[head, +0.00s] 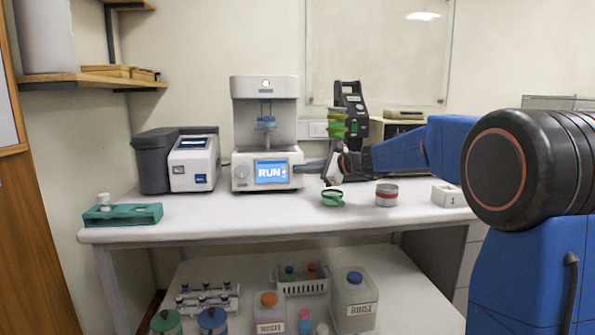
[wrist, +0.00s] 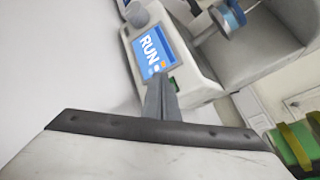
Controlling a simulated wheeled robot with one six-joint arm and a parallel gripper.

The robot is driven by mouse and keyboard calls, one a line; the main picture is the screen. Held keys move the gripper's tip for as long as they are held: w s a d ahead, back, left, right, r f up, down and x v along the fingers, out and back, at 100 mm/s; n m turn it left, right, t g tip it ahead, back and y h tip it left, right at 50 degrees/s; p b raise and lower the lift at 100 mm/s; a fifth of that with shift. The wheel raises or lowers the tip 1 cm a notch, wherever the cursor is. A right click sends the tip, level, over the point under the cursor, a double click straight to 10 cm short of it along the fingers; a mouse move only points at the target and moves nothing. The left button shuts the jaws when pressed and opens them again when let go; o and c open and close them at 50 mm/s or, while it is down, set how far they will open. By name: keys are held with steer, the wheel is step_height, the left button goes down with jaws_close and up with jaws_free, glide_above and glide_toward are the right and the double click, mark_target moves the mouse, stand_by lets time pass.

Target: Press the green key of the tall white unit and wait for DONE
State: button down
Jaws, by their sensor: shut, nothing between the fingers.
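The tall white unit (head: 265,95) stands on the bench, and its blue screen (head: 271,171) reads RUN. The screen also reads RUN in the wrist view (wrist: 152,50). A blue-topped piece (head: 266,122) sits in the unit's open bay. My gripper (head: 299,168) is shut and empty, with its fingertips at the unit's front just right of the screen. In the wrist view the fingertips (wrist: 160,80) reach the front panel beside the screen. Only a small bit of green shows by the tips, so the green key is mostly hidden; I cannot tell whether they touch it.
A smaller white and dark device (head: 193,162) stands left of the unit. A teal tray (head: 122,215) lies at the bench's left.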

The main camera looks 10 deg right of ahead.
steer(key=shift+s+r, duration=0.2)
steer(key=shift+s, duration=0.6)
steer(key=shift+s+r, duration=0.25)
steer(key=shift+s, duration=0.55)
steer(key=shift+s+r, duration=0.2)
steer(key=shift+s, duration=0.6)
